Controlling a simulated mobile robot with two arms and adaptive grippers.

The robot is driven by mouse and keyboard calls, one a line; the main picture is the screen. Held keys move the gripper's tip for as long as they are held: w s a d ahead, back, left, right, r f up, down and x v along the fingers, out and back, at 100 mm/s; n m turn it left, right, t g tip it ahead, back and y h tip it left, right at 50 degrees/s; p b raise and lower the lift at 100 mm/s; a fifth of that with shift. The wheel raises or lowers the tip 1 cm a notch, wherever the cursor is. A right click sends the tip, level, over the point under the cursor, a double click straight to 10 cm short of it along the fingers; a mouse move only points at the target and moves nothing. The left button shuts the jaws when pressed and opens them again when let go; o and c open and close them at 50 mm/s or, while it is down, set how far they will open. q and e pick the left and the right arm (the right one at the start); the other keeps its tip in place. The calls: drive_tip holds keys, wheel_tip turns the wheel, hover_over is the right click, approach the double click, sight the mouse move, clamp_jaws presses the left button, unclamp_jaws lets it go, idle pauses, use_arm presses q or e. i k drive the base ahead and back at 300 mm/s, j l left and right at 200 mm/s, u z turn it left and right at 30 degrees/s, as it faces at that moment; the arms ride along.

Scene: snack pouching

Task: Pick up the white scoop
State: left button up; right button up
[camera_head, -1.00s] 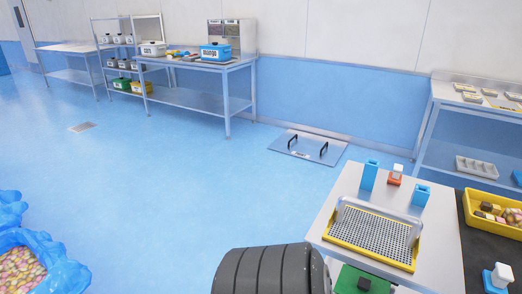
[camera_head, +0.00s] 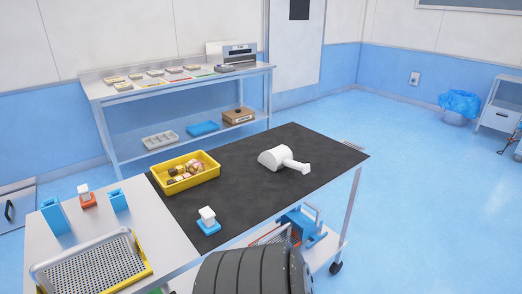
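The white scoop (camera_head: 284,159) lies on the black mat (camera_head: 240,171) on the right part of the table. Its wide rounded bowl is at the left and its handle extends to the lower right. Nothing touches it. Neither of my grippers shows in the head view, so their state is hidden.
On the mat are a yellow tray (camera_head: 206,183) of snacks and a white block on a blue base (camera_head: 208,221). A perforated tray (camera_head: 97,271) and blue holders (camera_head: 56,216) stand at left. A steel bench (camera_head: 180,84) is behind. Free floor (camera_head: 420,190) lies right.

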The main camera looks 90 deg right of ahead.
sight(279, 157)
drive_tip(key=z, duration=2.95)
